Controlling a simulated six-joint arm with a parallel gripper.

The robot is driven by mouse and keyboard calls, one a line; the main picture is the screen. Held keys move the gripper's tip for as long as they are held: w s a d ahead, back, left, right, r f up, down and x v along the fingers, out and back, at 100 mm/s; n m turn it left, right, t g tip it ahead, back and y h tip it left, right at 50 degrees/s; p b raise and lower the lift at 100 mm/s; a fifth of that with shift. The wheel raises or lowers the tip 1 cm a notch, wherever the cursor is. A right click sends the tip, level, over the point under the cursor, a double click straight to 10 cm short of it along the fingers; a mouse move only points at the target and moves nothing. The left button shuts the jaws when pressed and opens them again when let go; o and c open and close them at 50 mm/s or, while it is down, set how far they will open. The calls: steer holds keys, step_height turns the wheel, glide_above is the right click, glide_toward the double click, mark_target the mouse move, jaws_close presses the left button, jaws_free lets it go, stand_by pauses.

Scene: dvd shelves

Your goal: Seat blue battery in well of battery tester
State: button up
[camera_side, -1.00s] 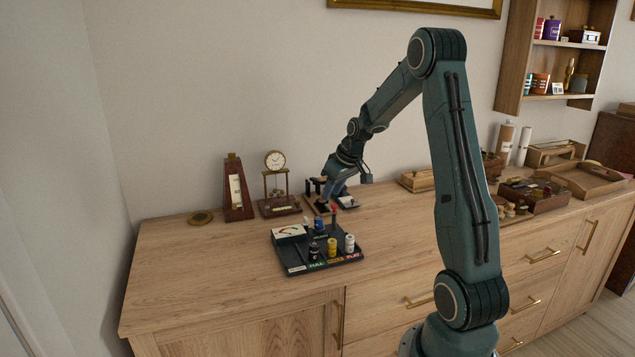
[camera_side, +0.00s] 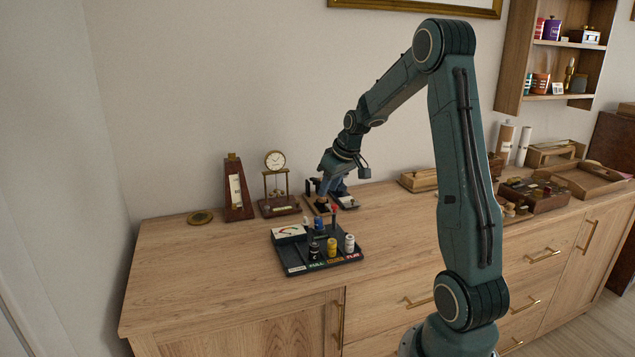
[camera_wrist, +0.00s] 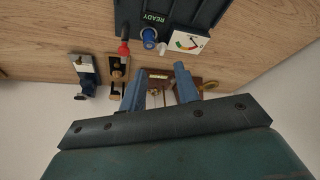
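The battery tester (camera_side: 290,262) is a dark tray with a dial gauge (camera_side: 288,232) on the dresser top. The blue battery (camera_side: 319,223) stands upright at its back, beside the gauge. In the wrist view the blue battery (camera_wrist: 149,38) stands by the READY label, next to a red-tipped post (camera_wrist: 123,48); whether it is fully down in the well is hard to tell. My gripper (camera_side: 323,194) is behind the tester, apart from the battery. In the wrist view my gripper (camera_wrist: 159,88) has its fingers apart with nothing held between them.
Black (camera_side: 314,251), yellow (camera_side: 332,248) and white (camera_side: 349,243) batteries stand along the tester's front. The dresser's left front is clear.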

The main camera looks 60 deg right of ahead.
steer(key=s+a+r+n, duration=0.15)
steer(key=a+r, duration=0.35)
steer(key=a, duration=0.5)
steer(key=s+a+r+n, duration=0.1)
steer(key=s+a+r, duration=0.3)
steer(key=a, duration=0.6)
steer(key=s+a+r+t+y, duration=0.1)
steer(key=s+a, duration=1.1)
steer(key=shift+s+r+n, duration=0.2)
steer(key=shift+s+n, duration=0.05)
steer(key=shift+n, duration=0.2)
steer(key=shift+o, duration=0.2)
